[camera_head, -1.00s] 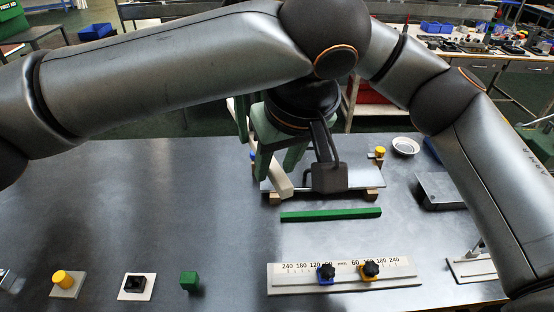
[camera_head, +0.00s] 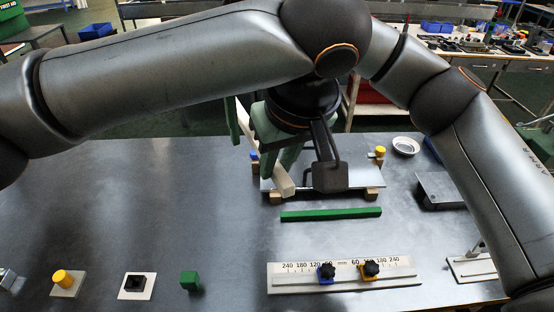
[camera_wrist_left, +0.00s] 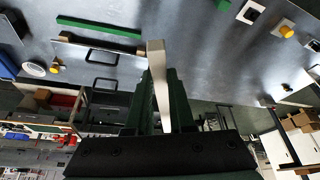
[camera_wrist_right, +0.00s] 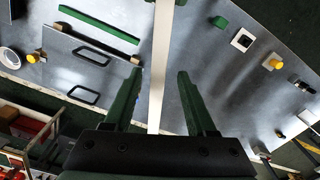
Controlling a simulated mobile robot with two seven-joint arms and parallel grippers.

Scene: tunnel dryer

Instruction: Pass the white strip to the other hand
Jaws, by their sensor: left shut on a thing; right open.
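The white strip (camera_head: 285,181) is a long, pale bar held in the air, tilted, above the back of the table. My left gripper (camera_wrist_left: 162,78) is shut on it, and one end of the strip (camera_wrist_left: 156,58) sticks out past the fingertips in the left wrist view. My right gripper (camera_wrist_right: 158,75) is open. In the right wrist view the strip (camera_wrist_right: 159,60) runs between its two spread green fingers, with a visible gap on each side. In the head view the arms and wrists hide much of both grippers.
Below the grippers a grey plate (camera_head: 360,178) with dark handles rests on wooden blocks. A green bar (camera_head: 330,215) and a white scale (camera_head: 345,286) with two knobs lie in front. A white ring-shaped dish (camera_head: 405,146) stands behind right. The table's left middle is clear.

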